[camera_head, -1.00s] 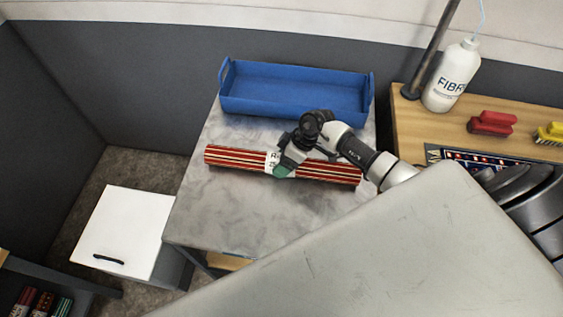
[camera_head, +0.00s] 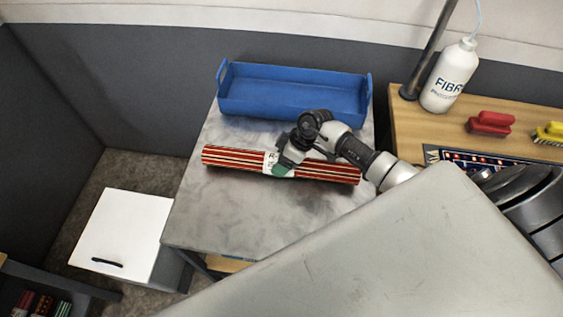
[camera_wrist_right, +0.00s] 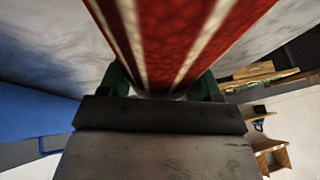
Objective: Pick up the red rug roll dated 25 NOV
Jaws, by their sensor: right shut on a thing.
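A red rug roll (camera_head: 231,157) with cream and dark stripes is at the grey table, in front of the blue tray. It lies level, left to right. A white label is around its middle, partly hidden by my gripper; its date is too small to read. In the right wrist view the striped roll (camera_wrist_right: 175,40) fills the space between the green fingertips (camera_wrist_right: 162,85). I cannot tell for sure whether the roll touches the table. My left gripper is not in view.
An empty blue tray (camera_head: 290,108) stands at the table's back edge. The grey table (camera_head: 215,220) is bare at front left. A wooden bench (camera_head: 408,135) at right holds a white bottle (camera_head: 450,78) and brushes (camera_head: 490,123). A white cabinet (camera_head: 125,230) stands at left.

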